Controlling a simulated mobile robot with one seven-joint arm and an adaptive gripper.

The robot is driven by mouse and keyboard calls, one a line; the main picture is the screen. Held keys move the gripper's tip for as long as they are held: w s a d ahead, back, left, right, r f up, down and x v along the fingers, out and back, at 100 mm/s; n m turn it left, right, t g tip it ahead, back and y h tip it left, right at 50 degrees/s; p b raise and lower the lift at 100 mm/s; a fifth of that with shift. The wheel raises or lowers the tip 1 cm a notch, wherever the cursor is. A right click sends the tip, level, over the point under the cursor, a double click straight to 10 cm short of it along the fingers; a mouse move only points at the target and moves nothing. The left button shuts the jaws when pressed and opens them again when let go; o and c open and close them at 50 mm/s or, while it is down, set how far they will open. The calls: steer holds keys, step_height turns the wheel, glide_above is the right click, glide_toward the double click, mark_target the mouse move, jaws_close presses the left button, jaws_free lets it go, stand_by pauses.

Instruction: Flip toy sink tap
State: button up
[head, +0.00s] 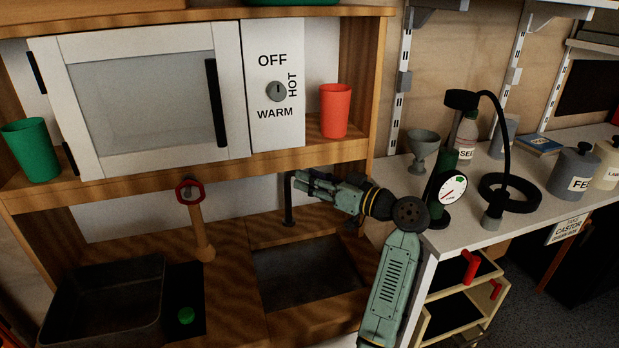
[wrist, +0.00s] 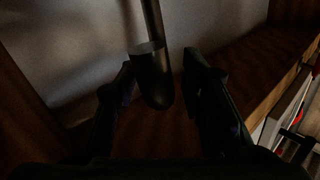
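The toy sink tap (head: 289,200) is a thin dark upright pipe with a bent top at the back of the toy sink (head: 310,272). My gripper (head: 300,181) is at the upper part of the tap, reaching in from the right. In the wrist view the tap (wrist: 155,80) shows a dark rounded end between my two fingers. Contact is hard to tell in the dark picture. Part of the tap's top is close to or behind the fingertips in the head view.
A shelf with a toy microwave (head: 150,95) and red cup (head: 335,110) lies above my gripper. A white workbench (head: 440,225) with a dial gauge (head: 451,188) is at the right.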

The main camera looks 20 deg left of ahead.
steer(key=v, duration=1.1)
steer(key=shift+c, duration=0.5)
